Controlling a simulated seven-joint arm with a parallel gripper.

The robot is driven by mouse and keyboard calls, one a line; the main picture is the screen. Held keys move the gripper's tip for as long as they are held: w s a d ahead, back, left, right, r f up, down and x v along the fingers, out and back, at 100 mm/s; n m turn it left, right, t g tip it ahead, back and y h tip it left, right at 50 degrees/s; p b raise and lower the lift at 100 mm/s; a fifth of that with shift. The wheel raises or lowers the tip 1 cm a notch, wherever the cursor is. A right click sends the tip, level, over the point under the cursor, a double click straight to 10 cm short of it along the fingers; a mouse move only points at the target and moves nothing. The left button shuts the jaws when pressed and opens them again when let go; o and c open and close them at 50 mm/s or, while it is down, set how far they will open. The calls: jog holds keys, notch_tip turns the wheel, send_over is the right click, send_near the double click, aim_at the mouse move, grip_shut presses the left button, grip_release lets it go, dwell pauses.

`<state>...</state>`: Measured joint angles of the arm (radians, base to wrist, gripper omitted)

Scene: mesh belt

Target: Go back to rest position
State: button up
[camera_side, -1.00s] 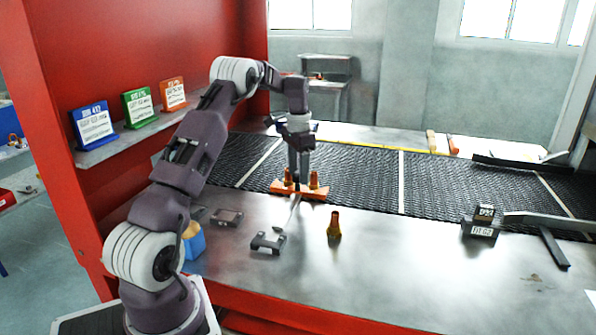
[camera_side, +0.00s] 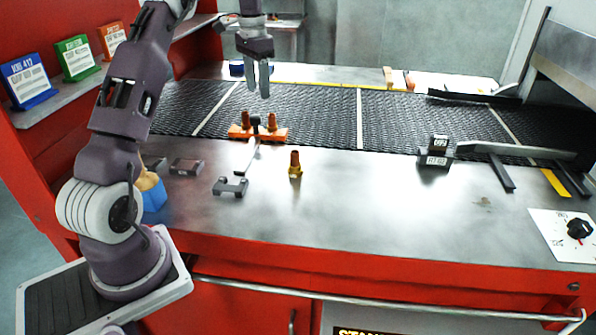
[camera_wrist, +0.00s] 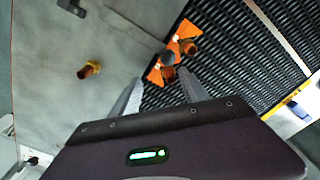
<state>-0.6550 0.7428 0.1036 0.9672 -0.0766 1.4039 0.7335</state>
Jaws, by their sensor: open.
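My gripper (camera_side: 258,92) is open and empty, raised above the mesh belt with its fingers pointing down. In the wrist view my gripper (camera_wrist: 160,98) shows two separate fingers with nothing between them. Below it, an orange base (camera_side: 240,133) with brown-orange pegs and a dark knob between them sits at the belt's near edge. The orange base also shows in the wrist view (camera_wrist: 186,29), beyond the fingertips and apart from them.
The mesh belt (camera_side: 320,115) runs behind the steel table (camera_side: 370,200). On the table are an amber fitting (camera_side: 295,165), a dark bracket (camera_side: 230,187), a flat dark part (camera_side: 187,166) and dark blocks (camera_side: 435,159). A control panel (camera_side: 558,230) is at right.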

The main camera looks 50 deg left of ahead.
jog(key=s+d+r+t, duration=0.1)
jog(key=s+d+r, duration=0.4)
jog(key=d, duration=0.5)
jog(key=s+d+r+t, duration=0.1)
jog(key=s+d+r, duration=0.1)
jog(key=d+r, duration=0.6)
jog(key=s+d+f+t, duration=0.1)
jog(key=s+d+f, duration=0.3)
jog(key=s+d, duration=0.3)
jog(key=s+d+f+t, duration=0.2)
jog(key=s+d, duration=0.6)
jog(key=s, duration=0.4)
jog(key=shift+s+d+f, duration=0.15)
jog(key=shift+s+f, duration=0.25)
jog(key=shift+f, duration=0.5)
